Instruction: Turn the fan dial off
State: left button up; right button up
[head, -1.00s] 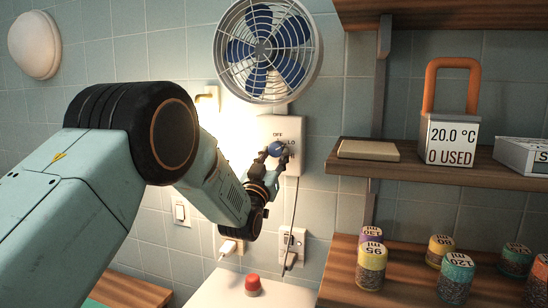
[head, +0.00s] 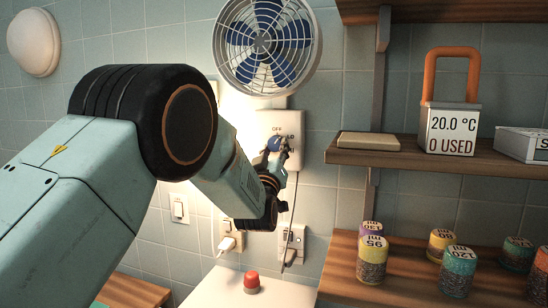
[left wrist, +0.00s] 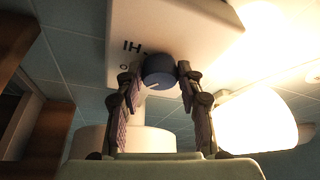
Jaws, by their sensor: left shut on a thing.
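The blue fan dial (head: 275,143) is on a white control box (head: 297,147) on the tiled wall, below the fan (head: 264,45). My left gripper (head: 279,147) is shut on the dial, one finger on each side. In the left wrist view the round dial (left wrist: 158,72) sits between both fingertips and has a short white mark near its rim. "OFF" and part of "LO" are readable on the box in the head view; "HI" shows in the left wrist view. My fingers partly cover the labels, so I cannot tell which setting the mark faces. My right gripper is not in view.
A red button (head: 251,280) is on a white surface below. Plugs with cords are in wall sockets (head: 291,240). At right, a wooden shelf (head: 420,168) holds a padlock-shaped display (head: 449,132), and several labelled jars (head: 459,268) stand on a lower shelf.

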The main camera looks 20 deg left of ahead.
pick_arm(q)
jog(key=n, duration=0.2)
jog(key=n+g+y, duration=0.1)
jog(key=n, duration=0.1)
jog(key=n+y+b, duration=0.1)
jog(key=n, duration=0.1)
jog(key=shift+d+r, duration=0.2)
jog(key=shift+r, duration=0.15)
jog(key=shift+r+n+g+y, duration=0.15)
jog(key=shift+n+g+y, duration=0.65)
jog(key=shift+n, duration=1.1)
jog(key=o, duration=1.2)
jog(key=shift+s, duration=0.25)
jog(key=shift+w+d, duration=0.1)
jog(key=shift+w, duration=0.1)
